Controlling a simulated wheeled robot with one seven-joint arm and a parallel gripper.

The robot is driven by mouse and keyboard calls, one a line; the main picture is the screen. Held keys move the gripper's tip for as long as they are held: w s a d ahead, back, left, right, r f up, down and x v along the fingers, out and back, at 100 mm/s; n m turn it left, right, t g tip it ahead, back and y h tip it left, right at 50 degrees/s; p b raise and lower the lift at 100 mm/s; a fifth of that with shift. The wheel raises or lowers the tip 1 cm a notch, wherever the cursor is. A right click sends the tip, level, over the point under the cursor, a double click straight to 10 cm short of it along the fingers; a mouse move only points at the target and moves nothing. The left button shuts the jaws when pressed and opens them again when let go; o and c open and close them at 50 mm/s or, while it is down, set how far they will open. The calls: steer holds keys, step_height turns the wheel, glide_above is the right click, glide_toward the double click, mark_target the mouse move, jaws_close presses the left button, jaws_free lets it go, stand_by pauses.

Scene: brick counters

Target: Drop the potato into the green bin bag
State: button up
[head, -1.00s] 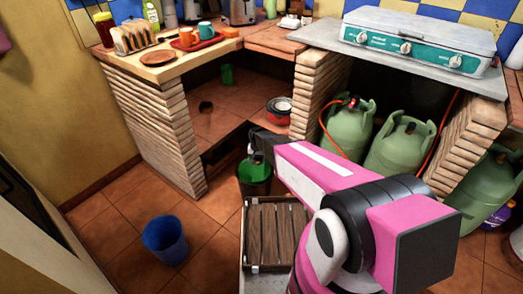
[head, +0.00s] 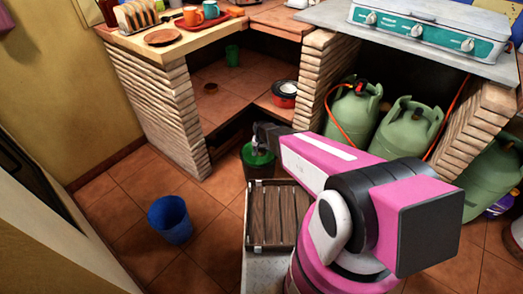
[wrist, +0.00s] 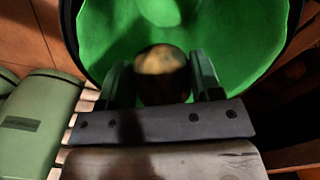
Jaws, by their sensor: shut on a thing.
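The potato (wrist: 162,75) is a dark, brownish round thing, blurred in the wrist view, held between the two fingers of my gripper (wrist: 163,82). My gripper is shut on it. Behind and around it the green bin bag (wrist: 110,35) lines a dark round bin and fills most of the wrist view. In the head view the bin with the green bag (head: 258,158) stands on the floor, and my gripper reaches over its opening; the potato cannot be made out there.
A blue bucket (head: 169,220) stands on the floor to the left. A slatted wooden crate (head: 273,245) is in front of the bin. Brick counter legs (head: 165,110) and green gas cylinders (head: 408,128) flank the area. Floor between bucket and bin is clear.

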steer(key=o, duration=1)
steer(key=shift+o, duration=0.2)
step_height(320, 180, up, 11)
steer(key=shift+f, duration=0.1)
